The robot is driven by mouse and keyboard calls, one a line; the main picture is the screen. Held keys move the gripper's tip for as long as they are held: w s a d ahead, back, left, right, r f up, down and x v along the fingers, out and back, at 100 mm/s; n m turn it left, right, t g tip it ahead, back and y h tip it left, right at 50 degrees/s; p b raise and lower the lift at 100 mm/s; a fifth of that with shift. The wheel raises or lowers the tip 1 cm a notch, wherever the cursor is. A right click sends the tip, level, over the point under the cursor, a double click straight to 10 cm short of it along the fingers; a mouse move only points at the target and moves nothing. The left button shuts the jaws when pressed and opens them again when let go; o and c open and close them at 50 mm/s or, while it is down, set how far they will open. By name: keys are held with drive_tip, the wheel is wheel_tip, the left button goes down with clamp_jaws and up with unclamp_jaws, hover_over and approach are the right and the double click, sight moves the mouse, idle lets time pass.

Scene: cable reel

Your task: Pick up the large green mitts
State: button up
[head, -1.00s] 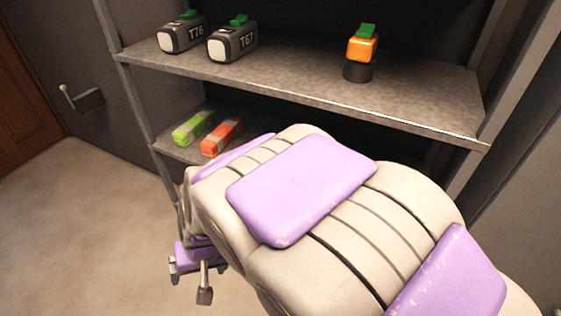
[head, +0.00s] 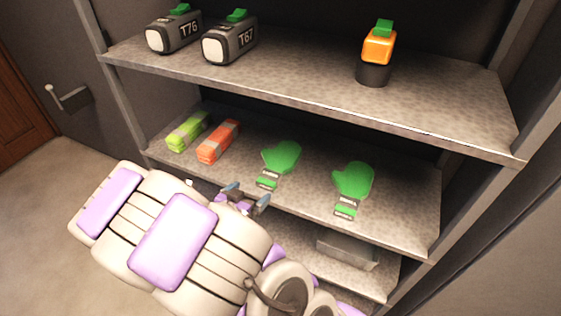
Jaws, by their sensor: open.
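Two large green mitts lie flat and apart on the middle shelf. The left mitt (head: 281,157) is near the shelf's middle, and the right mitt (head: 353,181) lies to its right. Each has a label at its cuff, towards the shelf's front edge. My gripper (head: 248,193) is open and empty at the front edge of that shelf, just below and left of the left mitt's cuff. It does not appear to touch either mitt. My arm hides part of the shelf's front edge and the lower shelf.
A yellow-green pack (head: 188,131) and an orange-red pack (head: 218,142) lie left of the mitts. The upper shelf (head: 300,85) overhangs them and holds two grey devices and an orange lamp-like item (head: 379,45). A grey box (head: 346,250) sits on the lower shelf. Metal posts flank the rack.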

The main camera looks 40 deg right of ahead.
sight(268, 178)
drive_tip(key=b+x, duration=0.3)
drive_tip(key=x, duration=0.8)
drive_tip(key=shift+w+f, duration=0.15)
drive_tip(key=shift+w, duration=0.05)
drive_tip(key=shift+w+d+f+b, duration=0.15)
drive_tip(key=shift+f+b, duration=0.05)
drive_tip(key=shift+b, duration=0.25)
drive_tip(key=b+x, duration=0.1)
drive_tip(key=x, duration=0.2)
drive_tip(key=shift+w+d+f, duration=0.2)
drive_tip(key=shift+d+f, duration=0.05)
drive_tip(key=shift+f, duration=0.05)
drive_tip(key=shift+w+d+f, duration=0.1)
drive_tip(key=shift+d+f, duration=0.05)
drive_tip(key=shift+d, duration=0.4)
drive_tip(key=shift+a, duration=0.35)
drive_tip(key=c, duration=1.1)
